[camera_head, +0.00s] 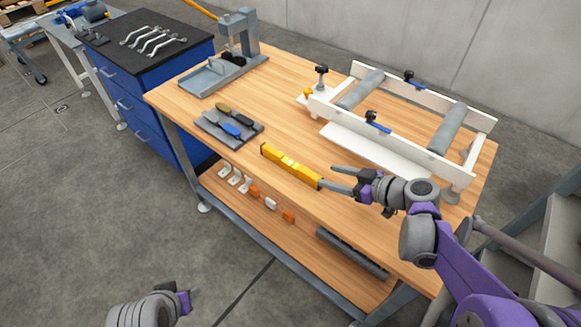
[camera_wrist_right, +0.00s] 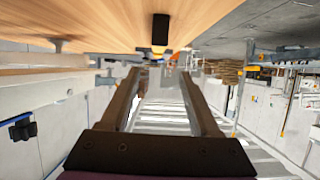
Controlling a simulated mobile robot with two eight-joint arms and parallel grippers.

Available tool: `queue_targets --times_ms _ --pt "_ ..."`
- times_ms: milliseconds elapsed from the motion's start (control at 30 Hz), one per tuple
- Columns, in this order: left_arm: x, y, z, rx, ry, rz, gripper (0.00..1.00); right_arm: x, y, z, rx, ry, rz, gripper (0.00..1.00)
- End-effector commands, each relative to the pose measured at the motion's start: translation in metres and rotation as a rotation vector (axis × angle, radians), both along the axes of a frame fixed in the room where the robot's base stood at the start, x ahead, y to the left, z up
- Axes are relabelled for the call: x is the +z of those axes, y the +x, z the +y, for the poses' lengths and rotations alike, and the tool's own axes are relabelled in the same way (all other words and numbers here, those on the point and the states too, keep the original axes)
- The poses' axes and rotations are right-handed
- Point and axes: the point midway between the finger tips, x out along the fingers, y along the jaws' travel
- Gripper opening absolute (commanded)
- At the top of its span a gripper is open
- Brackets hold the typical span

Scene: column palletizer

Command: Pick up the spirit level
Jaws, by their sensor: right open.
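The yellow spirit level (camera_head: 285,163) lies on the wooden workbench near its front edge, with dark end caps. My right gripper (camera_head: 331,178) is open at the level's right end, its fingers pointing left along it. The lower fingertip appears right by that end; I cannot tell whether they touch. The right wrist view shows the two fingers apart with nothing between the tips (camera_wrist_right: 165,72). A small black block there (camera_wrist_right: 160,30) may be the level's end cap. My left gripper (camera_head: 187,297) is low at the bottom left, off the bench, its jaws unclear.
A white roller frame (camera_head: 390,142) stands at the bench's back right. A grey tray (camera_head: 215,133) with blue and black-handled tools lies left of the level. A grey press (camera_head: 220,75) stands at the far end. Several small parts and a dark bar (camera_head: 350,252) are on the lower shelf.

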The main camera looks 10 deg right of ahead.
Motion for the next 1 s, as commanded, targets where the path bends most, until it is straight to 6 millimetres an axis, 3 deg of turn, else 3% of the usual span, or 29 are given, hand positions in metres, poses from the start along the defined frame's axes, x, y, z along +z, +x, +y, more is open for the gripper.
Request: queue_targets --times_ms 300,800,1000 --pt "-0.003 0.000 0.000 0.000 0.000 0.001 0.50 -0.016 0.035 0.024 0.006 -0.001 -0.023 0.62" --pt "-0.005 -0.001 0.000 0.000 0.000 0.002 0.50 -0.042 0.074 0.054 0.005 -0.002 -0.022 0.62" --pt "-0.005 -0.001 0.000 0.000 0.000 0.002 0.50 -0.045 0.078 0.057 0.003 -0.003 -0.021 0.62"
